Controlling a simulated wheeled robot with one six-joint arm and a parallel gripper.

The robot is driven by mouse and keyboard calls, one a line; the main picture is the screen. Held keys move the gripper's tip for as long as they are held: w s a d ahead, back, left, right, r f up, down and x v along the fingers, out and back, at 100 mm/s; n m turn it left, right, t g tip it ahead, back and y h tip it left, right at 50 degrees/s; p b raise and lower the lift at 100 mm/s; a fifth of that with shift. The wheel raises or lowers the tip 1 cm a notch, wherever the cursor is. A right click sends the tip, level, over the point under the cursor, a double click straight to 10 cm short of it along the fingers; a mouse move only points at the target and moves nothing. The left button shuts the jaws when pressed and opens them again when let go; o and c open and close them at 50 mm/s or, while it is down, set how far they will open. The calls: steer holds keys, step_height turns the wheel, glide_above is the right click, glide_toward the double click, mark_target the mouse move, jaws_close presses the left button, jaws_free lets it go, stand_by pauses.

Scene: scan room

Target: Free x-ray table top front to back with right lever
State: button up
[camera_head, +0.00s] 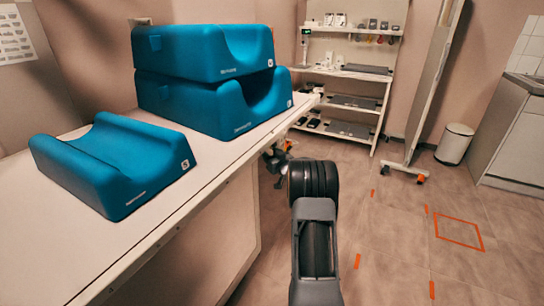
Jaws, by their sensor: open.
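A long white table top (75,262) with a pale body beneath runs along the left of the head view; I cannot tell whether it is the x-ray table. My gripper (274,166) appears small and dark beside its right edge, near the far end, partly hidden behind my own arm. It is open, and I see nothing held in it. A small orange part shows next to it; I cannot tell whether it belongs to the gripper or is a lever. No right lever can be clearly made out.
Blue foam positioning blocks (112,160) lie on the white top, two of them stacked. A shelf rack (350,74) stands at the back. A tall panel on a wheeled foot (403,168), a white bin (454,144) and a cabinet (515,145) stand right. Orange-marked floor is free.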

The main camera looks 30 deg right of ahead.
jaws_close()
stand_by(0.3)
